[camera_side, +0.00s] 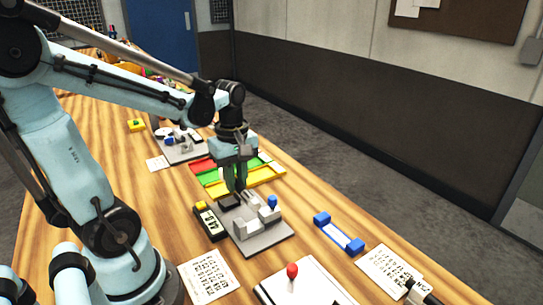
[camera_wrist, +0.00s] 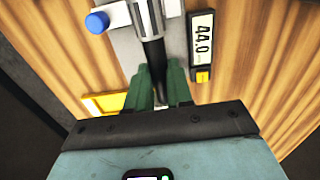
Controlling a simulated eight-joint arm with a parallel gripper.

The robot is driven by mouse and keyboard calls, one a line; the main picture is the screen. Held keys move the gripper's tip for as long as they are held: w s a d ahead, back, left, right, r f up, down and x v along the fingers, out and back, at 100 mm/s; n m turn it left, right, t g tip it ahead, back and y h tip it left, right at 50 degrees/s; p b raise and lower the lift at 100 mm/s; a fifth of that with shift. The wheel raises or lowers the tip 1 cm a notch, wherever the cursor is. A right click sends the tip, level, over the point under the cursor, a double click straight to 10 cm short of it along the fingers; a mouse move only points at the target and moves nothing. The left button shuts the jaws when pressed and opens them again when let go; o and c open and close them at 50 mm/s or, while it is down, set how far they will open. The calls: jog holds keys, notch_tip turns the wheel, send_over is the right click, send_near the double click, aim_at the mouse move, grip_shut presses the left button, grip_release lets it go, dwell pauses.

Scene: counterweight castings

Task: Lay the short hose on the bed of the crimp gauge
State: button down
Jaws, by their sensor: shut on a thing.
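The short hose (camera_wrist: 153,54) is a dark tube between my gripper's green fingers in the wrist view. A silver sleeve (camera_wrist: 147,18) continues from it over the gauge; I cannot tell whether it belongs to the hose. My gripper (camera_wrist: 158,82) is shut on the hose, and in the side view my gripper (camera_side: 236,189) points down at the back of the gauge. The crimp gauge (camera_side: 268,242) is a grey plate with light blocks and a blue knob (camera_side: 272,202). The fingers hide part of the hose, and whether it touches the bed is unclear.
A readout (camera_wrist: 202,38) showing 44.0 stands beside the gauge. Red, green and yellow trays (camera_side: 263,182) lie behind it. A blue-ended part (camera_side: 338,235), a printed card (camera_side: 208,277) and a white board with a red knob (camera_side: 292,270) lie around it. Bare wood separates them.

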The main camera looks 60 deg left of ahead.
jog(key=shift+f, duration=0.1)
jog(key=shift+f, duration=2.7)
jog(key=shift+f, duration=0.75)
jog(key=c, duration=0.9)
grip_release()
jog(key=shift+c, duration=0.2)
jog(key=shift+r, duration=0.1)
jog(key=shift+r, duration=3.45)
jog(key=w+d+r+m+t, duration=0.1)
jog(key=d+r+m+t, duration=0.1)
jog(key=d+m, duration=0.3)
jog(key=w+d+r+m+t, duration=0.2)
jog(key=d+m+t, duration=0.3)
jog(key=m, duration=0.8)
